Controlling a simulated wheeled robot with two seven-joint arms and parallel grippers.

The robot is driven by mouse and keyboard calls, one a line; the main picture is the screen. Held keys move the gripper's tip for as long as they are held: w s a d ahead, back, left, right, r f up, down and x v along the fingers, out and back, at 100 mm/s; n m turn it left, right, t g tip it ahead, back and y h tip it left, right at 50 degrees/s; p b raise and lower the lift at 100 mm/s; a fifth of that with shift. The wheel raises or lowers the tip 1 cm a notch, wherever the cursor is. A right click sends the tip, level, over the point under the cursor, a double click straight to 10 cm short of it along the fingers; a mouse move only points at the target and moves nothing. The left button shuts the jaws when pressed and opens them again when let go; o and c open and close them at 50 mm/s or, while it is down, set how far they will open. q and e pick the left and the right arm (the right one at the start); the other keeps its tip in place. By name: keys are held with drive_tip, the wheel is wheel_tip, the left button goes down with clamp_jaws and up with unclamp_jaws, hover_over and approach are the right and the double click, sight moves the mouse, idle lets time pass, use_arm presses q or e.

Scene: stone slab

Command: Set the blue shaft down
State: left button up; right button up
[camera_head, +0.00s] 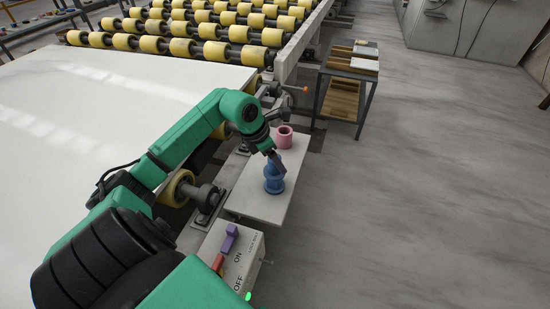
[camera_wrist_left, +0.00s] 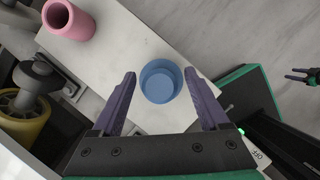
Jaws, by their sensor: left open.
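The blue shaft (camera_head: 273,181) stands upright on a pale board beside the conveyor. In the left wrist view its round, hollow-looking blue top (camera_wrist_left: 160,81) sits between the fingers. My left gripper (camera_head: 277,161) is at the shaft's upper part, with its purple fingers (camera_wrist_left: 160,98) spread on either side of it. Gaps show between the fingers and the shaft's top, so the gripper is open. What looks like my right gripper (camera_wrist_left: 299,76) shows small at the right edge of the left wrist view. It is too small to tell its jaws.
A pink ring-like part (camera_head: 284,138) stands on the board (camera_head: 246,193) behind the shaft. A switch box (camera_head: 238,258) with a purple lever is in front. The large white slab (camera_head: 90,100) and yellow rollers lie left. A small shelf (camera_head: 346,85) stands behind; the right floor is clear.

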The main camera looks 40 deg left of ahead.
use_arm(q)
drive_tip(key=shift+s+a+r, duration=0.1)
drive_tip(key=shift+r, duration=0.25)
drive_tip(key=b+v, duration=0.1)
drive_tip(key=v, duration=1)
drive_tip(key=shift+r+b, duration=0.15)
drive_tip(key=shift+b, duration=0.25)
drive_tip(key=shift+s, duration=0.1)
